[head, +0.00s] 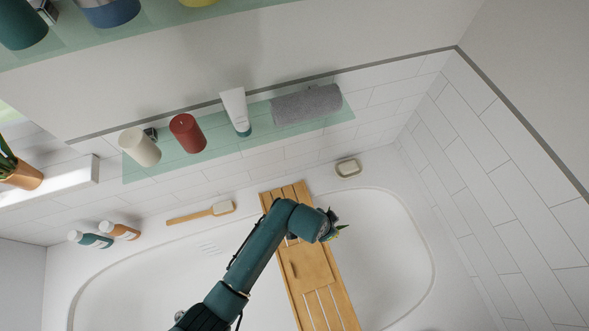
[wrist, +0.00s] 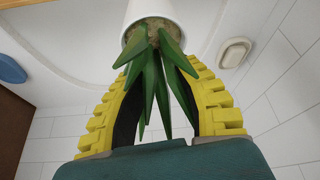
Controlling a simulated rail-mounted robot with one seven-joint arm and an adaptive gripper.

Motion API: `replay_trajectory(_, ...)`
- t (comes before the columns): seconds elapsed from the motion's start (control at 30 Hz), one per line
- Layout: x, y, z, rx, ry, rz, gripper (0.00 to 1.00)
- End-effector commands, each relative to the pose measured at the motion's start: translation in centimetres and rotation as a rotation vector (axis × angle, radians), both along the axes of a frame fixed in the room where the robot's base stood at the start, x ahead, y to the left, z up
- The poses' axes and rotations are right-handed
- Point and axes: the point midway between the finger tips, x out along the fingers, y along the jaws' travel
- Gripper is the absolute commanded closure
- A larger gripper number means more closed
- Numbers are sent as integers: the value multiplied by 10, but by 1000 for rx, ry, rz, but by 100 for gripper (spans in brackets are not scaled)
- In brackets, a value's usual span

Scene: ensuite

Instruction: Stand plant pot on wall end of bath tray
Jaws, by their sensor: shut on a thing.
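The plant pot (wrist: 155,12) is white, with soil and green spiky leaves, in the wrist view. My gripper (wrist: 157,72) has its yellow fingers closed around the plant near the pot's rim; the exact contact is unclear. In the head view my gripper (head: 328,226) is over the tray's right edge, with a few leaves (head: 340,230) showing and the pot hidden behind my arm. The wooden slatted bath tray (head: 333,294) lies across the bath.
A soap dish (head: 348,168) sits on the bath rim right of the tray's wall end.

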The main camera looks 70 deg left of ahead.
Motion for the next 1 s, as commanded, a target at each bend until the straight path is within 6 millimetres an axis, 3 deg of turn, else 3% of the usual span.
replay_trajectory(0.03, -8, 30, -28, 6, -6, 44, 100)
replay_trajectory(0.2, -45, 98, -37, 10, -5, 128, 100)
replay_trajectory(0.3, -63, 119, -36, 11, -3, 154, 100)
replay_trajectory(0.47, -74, 128, -42, 9, 1, 167, 100)
replay_trajectory(0.63, -73, 128, -78, 7, 2, 166, 100)
replay_trajectory(1.0, -73, 128, -130, 9, 1, 166, 100)
